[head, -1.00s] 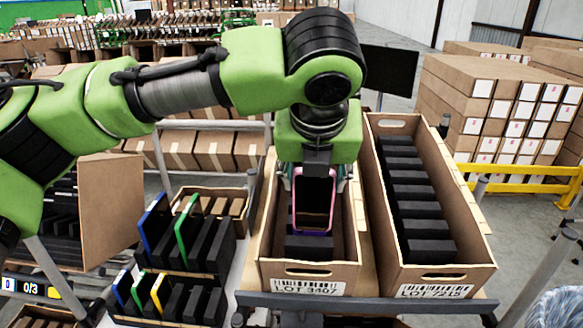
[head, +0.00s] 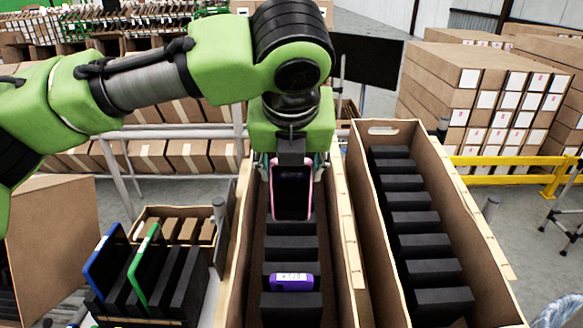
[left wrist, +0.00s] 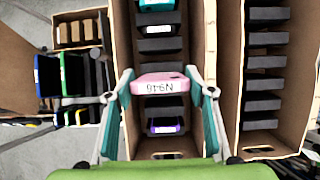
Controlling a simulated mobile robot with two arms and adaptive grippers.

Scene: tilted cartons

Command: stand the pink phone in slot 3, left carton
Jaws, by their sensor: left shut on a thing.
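The pink phone (head: 291,190) is upright in my left gripper (head: 292,166), which is shut on it above the left carton (head: 331,235). In the left wrist view the pink phone (left wrist: 160,83) lies between the two fingers, with a white label on its edge. The carton holds a row of black dividers. A purple phone (head: 290,282) stands near its front end. I cannot tell whether the pink phone's lower edge is inside a slot. My right gripper is not in view.
The right carton (head: 485,255) stands close beside, with black dividers and no phones visible. At left are a rack with blue (head: 105,262) and green (head: 144,265) panels and a small brown carton (head: 205,245). A dark screen (head: 366,62) stands behind.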

